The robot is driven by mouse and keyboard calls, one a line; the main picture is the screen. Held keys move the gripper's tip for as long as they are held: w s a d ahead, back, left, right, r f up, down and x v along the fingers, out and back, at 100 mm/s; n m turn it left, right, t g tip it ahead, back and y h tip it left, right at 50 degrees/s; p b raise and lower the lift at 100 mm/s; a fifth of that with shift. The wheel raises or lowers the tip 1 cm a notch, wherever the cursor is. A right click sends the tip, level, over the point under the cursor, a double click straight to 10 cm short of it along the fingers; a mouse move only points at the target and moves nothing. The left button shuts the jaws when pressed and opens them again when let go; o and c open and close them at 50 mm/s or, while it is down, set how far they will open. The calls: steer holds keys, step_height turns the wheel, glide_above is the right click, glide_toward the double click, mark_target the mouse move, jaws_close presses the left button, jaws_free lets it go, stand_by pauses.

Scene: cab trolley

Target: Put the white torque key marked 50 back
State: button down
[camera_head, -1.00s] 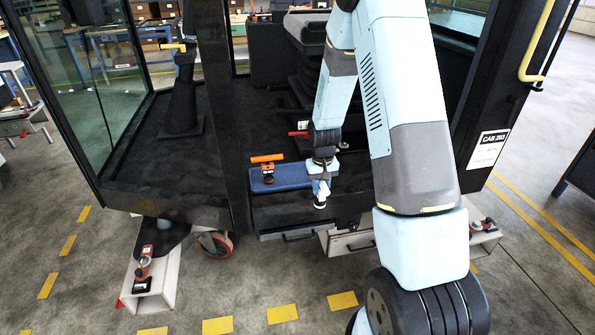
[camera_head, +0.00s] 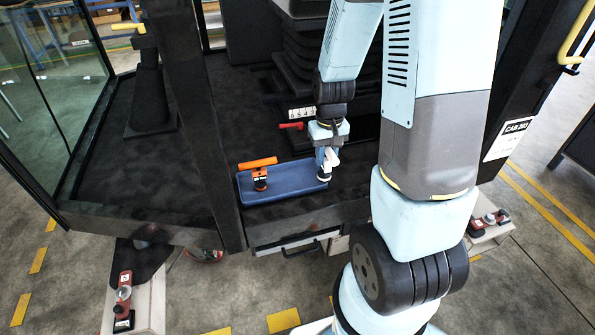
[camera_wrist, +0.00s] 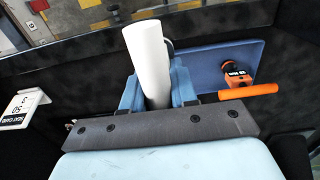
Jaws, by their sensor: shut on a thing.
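My gripper (camera_head: 326,160) is shut on a white torque key (camera_head: 332,157), whose white handle (camera_wrist: 149,62) stands up between the blue jaws in the wrist view. The key's dark lower end (camera_head: 323,179) is at the right end of a blue tray (camera_head: 293,182); I cannot tell whether it touches. No number is readable on the white key. An orange-handled torque key (camera_head: 260,170) rests at the left of the tray, and it also shows right of my gripper in the wrist view (camera_wrist: 238,75).
A red handle (camera_head: 291,126) and a white card with numbers (camera_head: 301,113) are behind the tray, near the dark seat base. In the wrist view a card (camera_wrist: 25,107) reads 50. A dark cab post (camera_head: 200,110) stands left of the tray. The dark floor behind has free room.

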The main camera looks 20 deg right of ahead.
steer(key=shift+w+a+f, duration=0.45)
steer(key=shift+w+f, duration=1.7)
steer(key=shift+w, duration=0.15)
steer(key=shift+w+a+f, duration=0.45)
steer(key=shift+w+f, duration=1.7)
steer(key=shift+w, duration=0.2)
steer(key=shift+w+a+f, duration=0.45)
steer(key=shift+w+f, duration=1.7)
steer(key=shift+w, duration=0.15)
steer(key=c, duration=0.9)
jaws_free()
steer(key=shift+f, duration=0.1)
